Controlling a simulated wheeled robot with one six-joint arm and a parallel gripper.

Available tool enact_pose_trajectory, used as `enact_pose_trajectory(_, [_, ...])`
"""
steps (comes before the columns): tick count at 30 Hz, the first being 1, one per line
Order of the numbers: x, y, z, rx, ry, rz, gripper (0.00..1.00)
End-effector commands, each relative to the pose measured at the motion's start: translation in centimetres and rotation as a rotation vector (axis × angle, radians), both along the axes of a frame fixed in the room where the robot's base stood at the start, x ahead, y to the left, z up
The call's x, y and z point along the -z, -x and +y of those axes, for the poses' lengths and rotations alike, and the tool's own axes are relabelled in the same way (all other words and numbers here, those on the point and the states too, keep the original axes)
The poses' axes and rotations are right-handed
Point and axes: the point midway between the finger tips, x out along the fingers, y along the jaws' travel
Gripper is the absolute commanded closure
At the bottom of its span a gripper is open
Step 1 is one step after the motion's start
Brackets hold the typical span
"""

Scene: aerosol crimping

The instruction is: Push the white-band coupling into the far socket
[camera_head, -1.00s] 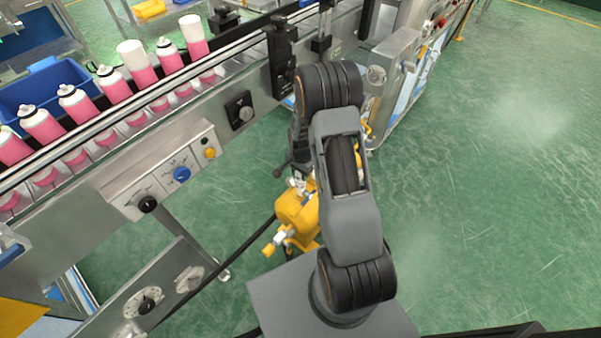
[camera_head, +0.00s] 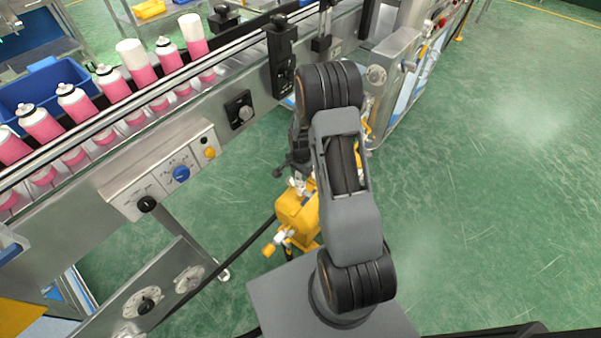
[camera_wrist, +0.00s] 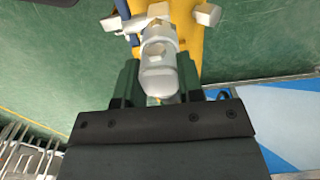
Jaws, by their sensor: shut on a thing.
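In the wrist view a pale grey, rounded coupling (camera_wrist: 158,76) sits between the two green fingers of my gripper (camera_wrist: 158,88), which is shut on it. A lighter band shows around its upper part, close to pale fittings (camera_wrist: 140,21) on a yellow body (camera_wrist: 188,45). I cannot tell whether the coupling's far end is inside a socket. No socket opening is clearly visible. In the head view the yellow unit (camera_head: 298,215) stands beside my arm, with small pale fittings on it. My arm mostly hides the gripper there, and the coupling cannot be made out.
A steel conveyor with pink cans (camera_head: 116,86) runs along the left, with a control panel (camera_head: 165,175) on its side. A black hose (camera_head: 245,247) runs to the yellow unit. A steel machine (camera_head: 390,55) stands behind my arm. The green floor on the right is clear.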

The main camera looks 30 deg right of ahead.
Motion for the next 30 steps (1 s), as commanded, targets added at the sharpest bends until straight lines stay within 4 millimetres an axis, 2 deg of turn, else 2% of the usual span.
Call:
enact_pose_trajectory(1, [0.2,0.0,0.0,0.0,0.0,0.0,0.96])
enact_pose_trajectory(2, [0.1,0.0,0.0,0.0,0.0,0.0,0.63])
enact_pose_trajectory(10, [0.1,0.0,0.0,0.0,0.0,0.0,0.37])
enact_pose_trajectory(20, [-0.5,0.0,0.0,0.0,0.0,-0.001,0.36])
enact_pose_trajectory(23, [-1.7,-0.1,0.0,0.0,0.001,-0.003,0.36])
enact_pose_trajectory(30, [-6.6,-0.1,0.0,0.0,0.001,-0.005,0.36])
